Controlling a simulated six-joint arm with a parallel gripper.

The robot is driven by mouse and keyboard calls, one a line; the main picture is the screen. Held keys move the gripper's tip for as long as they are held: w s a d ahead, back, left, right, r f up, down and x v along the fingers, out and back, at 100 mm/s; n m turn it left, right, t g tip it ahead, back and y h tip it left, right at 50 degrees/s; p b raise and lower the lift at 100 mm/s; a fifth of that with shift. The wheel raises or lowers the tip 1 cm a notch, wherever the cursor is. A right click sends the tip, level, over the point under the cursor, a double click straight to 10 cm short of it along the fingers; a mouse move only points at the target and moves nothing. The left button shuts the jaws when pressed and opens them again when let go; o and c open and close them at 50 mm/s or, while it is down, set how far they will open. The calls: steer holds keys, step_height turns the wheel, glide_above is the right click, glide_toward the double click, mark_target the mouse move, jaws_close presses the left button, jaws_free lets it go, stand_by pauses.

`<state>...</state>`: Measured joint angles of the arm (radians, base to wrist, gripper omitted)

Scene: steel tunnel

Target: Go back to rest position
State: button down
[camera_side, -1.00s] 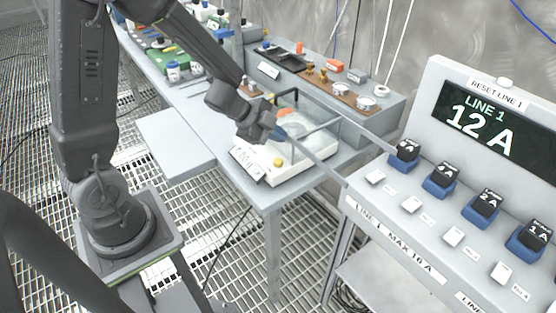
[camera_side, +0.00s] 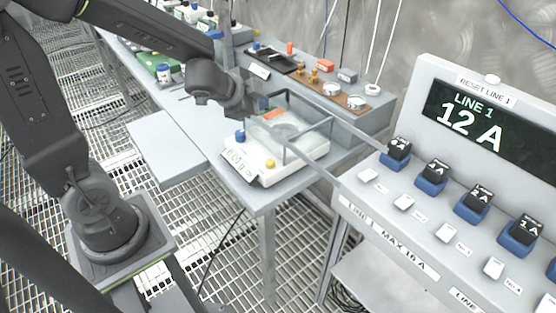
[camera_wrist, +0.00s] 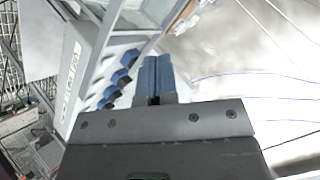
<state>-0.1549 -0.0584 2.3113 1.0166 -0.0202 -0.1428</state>
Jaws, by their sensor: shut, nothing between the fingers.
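My gripper (camera_wrist: 157,78) shows in the wrist view with its two blue-grey fingers closed together and nothing between them. In the side view my gripper (camera_side: 248,108) is raised above the table, at the back left corner of a clear-walled white balance (camera_side: 290,152). Its fingers are small there and partly lost against the background. A blue knob and a yellow knob stand on the front of the balance.
The control panel (camera_side: 385,214) on the right reads LINE 1, 12 A, with several black-and-blue switches. A brown board (camera_side: 350,101) with weights lies behind the balance. A bare grey shelf (camera_side: 165,148) sticks out at left. Grating floor is open below.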

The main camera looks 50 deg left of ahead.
steer(key=s+d+r+n+g, duration=0.2)
steer(key=s+d+r+n, duration=0.1)
steer(key=s, duration=0.6)
steer(key=s+d+r+n+g+h, duration=0.1)
steer(key=s+d+r+n, duration=0.3)
steer(key=s, duration=0.5)
steer(key=shift+d+n+g, duration=0.5)
steer(key=shift+n+g, duration=0.2)
steer(key=shift+g, duration=0.1)
stand_by(0.3)
